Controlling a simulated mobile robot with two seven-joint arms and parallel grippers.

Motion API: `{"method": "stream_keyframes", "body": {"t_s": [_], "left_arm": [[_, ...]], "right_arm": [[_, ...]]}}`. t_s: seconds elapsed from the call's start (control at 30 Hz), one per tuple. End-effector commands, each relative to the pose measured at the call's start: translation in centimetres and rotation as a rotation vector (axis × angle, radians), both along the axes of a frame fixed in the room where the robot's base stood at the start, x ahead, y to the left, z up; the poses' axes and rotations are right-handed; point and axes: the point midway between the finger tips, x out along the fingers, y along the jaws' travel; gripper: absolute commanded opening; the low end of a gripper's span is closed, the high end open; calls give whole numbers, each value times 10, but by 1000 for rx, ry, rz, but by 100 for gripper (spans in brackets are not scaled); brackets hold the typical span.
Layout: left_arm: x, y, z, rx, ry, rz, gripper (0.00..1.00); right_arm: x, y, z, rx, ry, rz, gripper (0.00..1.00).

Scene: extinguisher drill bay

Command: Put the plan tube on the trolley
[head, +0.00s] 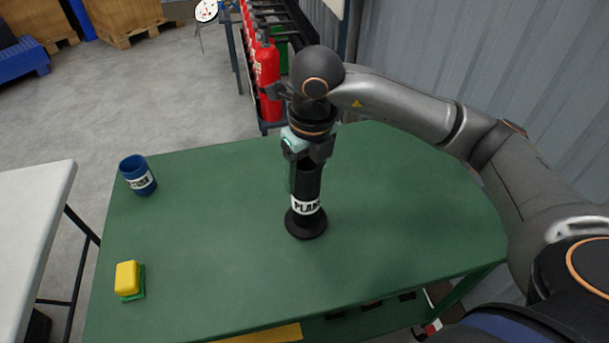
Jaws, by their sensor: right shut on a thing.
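The plan tube (307,188) is a black upright cylinder with a wide base and a white label that begins "PLAN". Its base appears to be on or just above the green top (230,245), near the middle; I cannot tell for sure that it touches. My right gripper (306,160) comes down from above and is shut on the tube's upper part, hiding its top end. The green-topped piece has something like a lower shelf under its front edge; I cannot tell whether it is the trolley. My left gripper is not in view.
A blue labelled cup (138,176) stands at the green top's left edge. A yellow and green block (128,279) sits at its front left. A white table (30,225) is at the left. Red extinguishers (266,78) stand in a rack behind. The green top is clear around the tube.

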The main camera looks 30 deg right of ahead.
Motion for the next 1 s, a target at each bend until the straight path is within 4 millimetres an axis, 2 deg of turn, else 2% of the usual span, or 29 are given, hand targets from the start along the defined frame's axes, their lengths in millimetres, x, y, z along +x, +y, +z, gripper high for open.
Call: {"method": "stream_keyframes", "body": {"t_s": [0.1, 0.43, 0.47, 0.73, 1.0], "left_arm": [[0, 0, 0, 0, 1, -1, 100], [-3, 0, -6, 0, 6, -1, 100], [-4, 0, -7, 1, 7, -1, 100], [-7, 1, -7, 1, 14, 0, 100], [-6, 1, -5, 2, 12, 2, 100]], "right_arm": [[1, 0, -9, 1, -3, -1, 0], [1, 0, -13, 1, -4, -1, 0], [0, 0, -14, 0, -2, -1, 66], [0, 0, -12, 0, -2, -1, 95], [0, 0, -11, 0, -2, -1, 95]]}}
